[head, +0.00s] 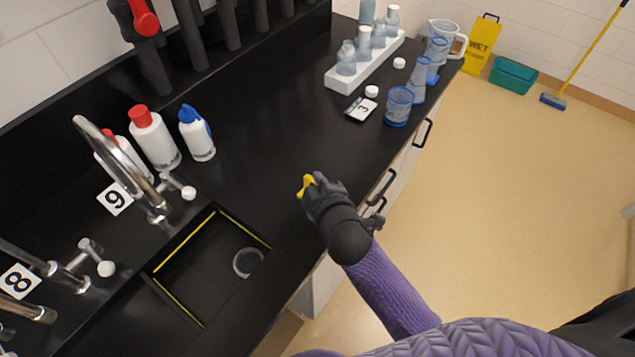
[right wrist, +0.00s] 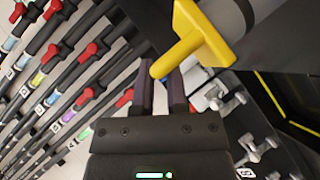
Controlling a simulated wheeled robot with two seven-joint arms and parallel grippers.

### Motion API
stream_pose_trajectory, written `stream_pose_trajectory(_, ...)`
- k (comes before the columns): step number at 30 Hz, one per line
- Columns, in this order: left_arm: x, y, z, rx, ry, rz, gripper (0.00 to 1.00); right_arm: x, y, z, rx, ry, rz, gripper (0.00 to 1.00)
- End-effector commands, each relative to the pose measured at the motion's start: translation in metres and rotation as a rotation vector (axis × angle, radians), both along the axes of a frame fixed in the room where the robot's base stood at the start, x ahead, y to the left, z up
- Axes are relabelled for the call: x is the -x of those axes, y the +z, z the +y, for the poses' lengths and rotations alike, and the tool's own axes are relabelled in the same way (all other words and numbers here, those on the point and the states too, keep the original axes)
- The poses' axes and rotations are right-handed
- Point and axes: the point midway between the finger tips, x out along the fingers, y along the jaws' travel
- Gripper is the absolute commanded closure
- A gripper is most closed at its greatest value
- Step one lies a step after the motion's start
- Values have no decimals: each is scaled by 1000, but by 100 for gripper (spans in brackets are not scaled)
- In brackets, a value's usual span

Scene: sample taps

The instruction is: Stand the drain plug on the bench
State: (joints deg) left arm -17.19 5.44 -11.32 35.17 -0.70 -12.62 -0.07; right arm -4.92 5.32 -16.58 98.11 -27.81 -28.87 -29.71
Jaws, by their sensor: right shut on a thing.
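The drain plug (head: 306,186) shows as a small yellow piece at the tip of my right gripper (head: 316,186), above the black bench (head: 270,130). In the right wrist view the yellow drain plug (right wrist: 205,42) has a bar-like handle, and one end of it sits between the fingertips of my right gripper (right wrist: 160,84). The gripper is shut on it. A grey part shows beside the yellow piece at the top; I cannot tell if it belongs to the plug. My left gripper is out of view.
A sink (head: 205,265) with a pale drain ring (head: 248,262) lies at the left, beside a curved tap (head: 110,150). A blue-capped bottle (head: 197,137) stands behind it. Blue beakers (head: 398,106) and a white rack (head: 365,62) stand farther back. The bench between is clear.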

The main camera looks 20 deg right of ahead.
Motion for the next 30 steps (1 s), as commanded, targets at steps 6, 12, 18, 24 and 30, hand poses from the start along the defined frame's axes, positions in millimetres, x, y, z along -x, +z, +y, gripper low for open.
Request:
stream_pose_trajectory(6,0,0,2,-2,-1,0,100,0,-1,0,0,0,0,48)
stream_pose_trajectory(12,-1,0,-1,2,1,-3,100,0,-1,0,0,0,0,48)
stream_pose_trajectory(18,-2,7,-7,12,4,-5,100,13,9,0,0,1,2,48)
stream_pose_trajectory(24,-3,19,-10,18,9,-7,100,61,30,-1,0,-1,3,48)
stream_pose_trajectory(30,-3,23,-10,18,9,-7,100,101,46,-2,-1,-1,1,48)
